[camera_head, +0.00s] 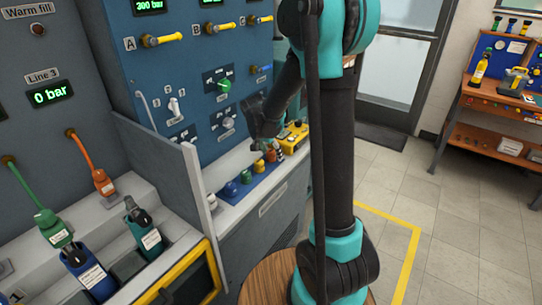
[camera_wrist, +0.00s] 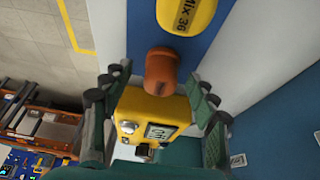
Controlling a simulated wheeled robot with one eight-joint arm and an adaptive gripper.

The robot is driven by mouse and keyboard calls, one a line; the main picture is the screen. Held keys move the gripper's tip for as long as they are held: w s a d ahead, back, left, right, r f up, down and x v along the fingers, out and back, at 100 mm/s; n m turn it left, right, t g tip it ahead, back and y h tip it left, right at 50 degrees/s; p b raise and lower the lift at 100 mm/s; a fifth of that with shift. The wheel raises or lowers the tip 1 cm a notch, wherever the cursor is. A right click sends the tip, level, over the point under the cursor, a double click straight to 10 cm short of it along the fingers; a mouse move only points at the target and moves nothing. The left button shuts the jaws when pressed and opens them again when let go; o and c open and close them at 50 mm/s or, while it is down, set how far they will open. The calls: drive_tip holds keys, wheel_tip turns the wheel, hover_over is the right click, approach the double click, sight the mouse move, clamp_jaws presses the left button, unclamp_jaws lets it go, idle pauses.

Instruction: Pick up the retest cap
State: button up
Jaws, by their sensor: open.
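A row of colored caps stands on a blue strip on the bench ledge in the head view: a blue cap (camera_head: 230,188), a green cap (camera_head: 246,177), a yellow cap (camera_head: 259,166) and an orange cap (camera_head: 270,156). No label reading "retest" is legible, so I cannot tell which is the retest cap. In the wrist view the orange-brown cap (camera_wrist: 160,72) appears between the fingertips of my open gripper (camera_wrist: 156,80). The yellow cap (camera_wrist: 187,14), marked "Mix 36", lies beyond it. In the head view my gripper (camera_head: 265,145) is over the row's far end, partly hiding it.
A yellow device with a display (camera_wrist: 158,120) sits right beside the orange-brown cap, also between the fingers in the picture. The bench panel (camera_head: 190,75) with valves rises behind the ledge (camera_head: 217,172). A grey divider (camera_head: 196,190) stands to the left.

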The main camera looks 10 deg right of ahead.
sight(271, 151)
drive_tip(key=shift+c, duration=0.2)
drive_tip(key=c, duration=1.2)
drive_tip(key=shift+o, duration=0.2)
drive_tip(key=shift+r, duration=0.15)
wheel_tip(271, 151, up, 20)
